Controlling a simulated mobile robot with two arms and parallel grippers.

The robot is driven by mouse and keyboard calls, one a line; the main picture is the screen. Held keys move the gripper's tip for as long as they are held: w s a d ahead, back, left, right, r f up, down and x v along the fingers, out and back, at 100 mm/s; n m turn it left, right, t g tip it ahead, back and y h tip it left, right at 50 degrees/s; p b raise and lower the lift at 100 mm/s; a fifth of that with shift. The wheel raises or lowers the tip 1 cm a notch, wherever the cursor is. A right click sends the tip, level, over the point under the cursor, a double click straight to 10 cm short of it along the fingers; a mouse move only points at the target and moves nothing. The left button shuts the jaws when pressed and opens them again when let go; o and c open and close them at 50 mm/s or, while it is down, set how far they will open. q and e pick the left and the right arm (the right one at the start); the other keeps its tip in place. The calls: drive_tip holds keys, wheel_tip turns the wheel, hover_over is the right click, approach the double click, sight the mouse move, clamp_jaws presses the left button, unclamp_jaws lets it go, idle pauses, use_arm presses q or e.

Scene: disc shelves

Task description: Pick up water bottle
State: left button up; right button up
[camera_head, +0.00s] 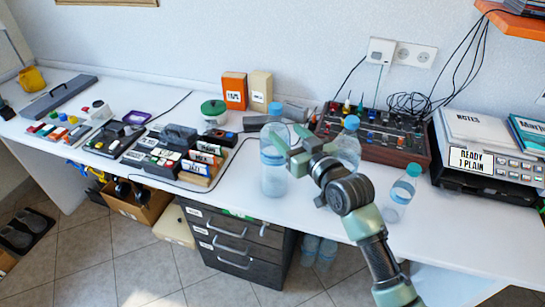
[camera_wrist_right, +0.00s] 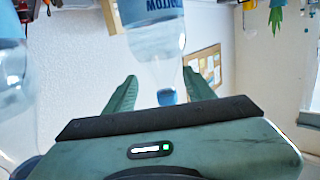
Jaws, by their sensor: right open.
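A clear water bottle (camera_head: 273,172) with a blue cap stands upright on the white table. My right gripper (camera_head: 290,138) is open at its upper right side in the head view. In the right wrist view, which is upside down, a labelled bottle (camera_wrist_right: 152,32) shows between and beyond the two open fingers (camera_wrist_right: 160,88). I cannot tell if a finger touches it. A second bottle (camera_head: 349,148) stands behind my right wrist, partly hidden. A smaller bottle (camera_head: 401,194) stands to the right. My left gripper is not in view.
A mixer (camera_head: 385,145) with cables stands behind the bottles. A printer-like machine (camera_head: 490,165) is at the right. Card boxes (camera_head: 190,160) and a green-lidded tub (camera_head: 214,111) are to the left. Orange and cream boxes stand behind. The table's front edge near the bottle is clear.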

sight(278, 112)
drive_tip(key=shift+t+y, duration=0.4)
drive_tip(key=r, duration=0.1)
drive_tip(key=w+a+r, duration=0.1)
drive_tip(key=r, duration=0.1)
drive_tip(key=w+a+r, duration=0.1)
drive_tip(key=shift+w+r, duration=0.15)
drive_tip(key=shift+w, duration=0.1)
drive_tip(key=shift+f+p+x, duration=0.2)
drive_tip(key=shift+x, duration=0.85)
drive_tip(key=shift+f+p+x, duration=0.15)
drive_tip(key=shift+p+x, duration=0.05)
drive_tip(key=shift+x, duration=0.8)
drive_tip(key=shift+f+p+x, duration=0.2)
drive_tip(key=shift+x, duration=0.85)
drive_tip(key=shift+d, duration=0.15)
clamp_jaws()
drive_tip(key=shift+r, duration=0.45)
drive_tip(key=shift+w+f, duration=0.1)
drive_tip(key=shift+w, duration=0.05)
